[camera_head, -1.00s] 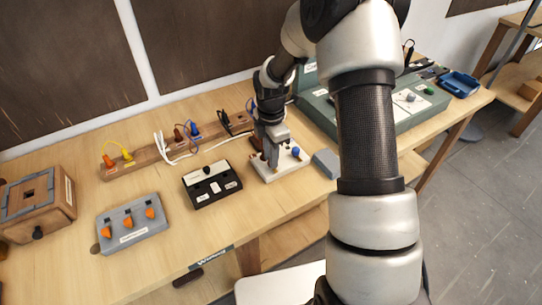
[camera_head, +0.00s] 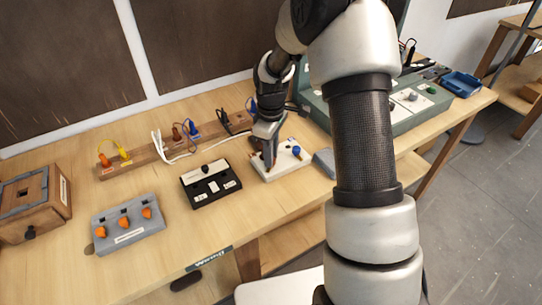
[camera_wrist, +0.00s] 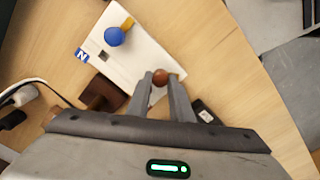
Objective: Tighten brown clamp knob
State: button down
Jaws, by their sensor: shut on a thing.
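The brown clamp knob (camera_wrist: 160,77) shows in the wrist view between the fingertips of my gripper (camera_wrist: 163,80), at the near edge of a white block (camera_wrist: 128,62). My gripper is shut on the knob. In the head view my gripper (camera_head: 268,161) points down over the left part of the white block (camera_head: 292,164), and the fingers hide the knob there. A blue knob (camera_wrist: 114,36) with a brass piece beside it stands on the same block, apart from my fingers. It also shows in the head view (camera_head: 296,150).
A black box (camera_head: 210,184) with white labels lies left of the white block. A grey box with orange knobs (camera_head: 127,230) stands further left. A wooden rail with plugs (camera_head: 150,158) lies behind. A grey block (camera_head: 325,161) stands close on the right.

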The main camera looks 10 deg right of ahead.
jog(key=m, duration=0.3)
jog(key=shift+w+m+b, duration=0.1)
jog(key=shift+m+b, duration=0.25)
jog(key=shift+m, duration=0.05)
jog(key=m, duration=0.3)
jog(key=shift+m+b, duration=0.3)
jog(key=m, duration=0.6)
jog(key=shift+d, duration=0.1)
jog(key=m, duration=0.5)
jog(key=shift+r+m, duration=0.1)
jog(key=shift+m, duration=0.3)
jog(key=m+p, duration=0.2)
jog(key=m, duration=0.3)
jog(key=shift+d+m, duration=0.1)
jog(key=shift+m, duration=0.3)
jog(key=c, duration=1.8)
grip_release()
jog(key=shift+c, duration=0.2)
